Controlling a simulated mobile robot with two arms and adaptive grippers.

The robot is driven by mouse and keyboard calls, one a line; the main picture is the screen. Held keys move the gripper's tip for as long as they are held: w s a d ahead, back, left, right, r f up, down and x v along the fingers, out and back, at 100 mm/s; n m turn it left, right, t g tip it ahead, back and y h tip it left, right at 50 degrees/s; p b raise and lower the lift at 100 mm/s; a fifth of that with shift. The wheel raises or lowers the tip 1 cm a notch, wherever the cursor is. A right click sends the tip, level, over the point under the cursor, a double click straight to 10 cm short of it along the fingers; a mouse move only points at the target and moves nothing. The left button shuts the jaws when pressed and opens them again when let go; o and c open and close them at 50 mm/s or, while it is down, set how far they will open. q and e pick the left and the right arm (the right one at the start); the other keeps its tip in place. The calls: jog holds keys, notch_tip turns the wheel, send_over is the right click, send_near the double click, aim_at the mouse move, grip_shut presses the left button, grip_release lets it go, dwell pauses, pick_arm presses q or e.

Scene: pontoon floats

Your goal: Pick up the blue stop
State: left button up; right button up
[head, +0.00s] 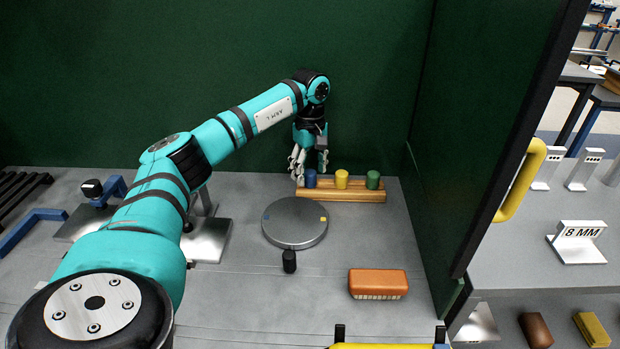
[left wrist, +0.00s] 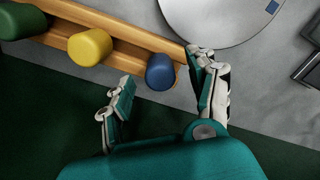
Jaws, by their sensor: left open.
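The blue stop (head: 311,178) is a short rounded peg at the left end of a wooden rack (head: 352,196). A yellow stop (head: 342,179) and a green stop (head: 373,179) stand in the same rack to its right. My left gripper (head: 309,170) is at the rack's left end, close to the blue stop. In the left wrist view the blue stop (left wrist: 160,72) shows between and beyond the two open fingers (left wrist: 163,92). Whether a finger touches it, I cannot tell. My right gripper is not in view.
A round grey turntable (head: 295,222) lies just in front of the rack, with a black knob (head: 289,261) before it. An orange brush-like block (head: 378,283) lies at the front right. Green walls (head: 220,70) close off the back and right side.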

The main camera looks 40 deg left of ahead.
pick_arm(q)
jog(key=shift+f, duration=0.8)
grip_shut()
jog(key=shift+r, duration=0.1)
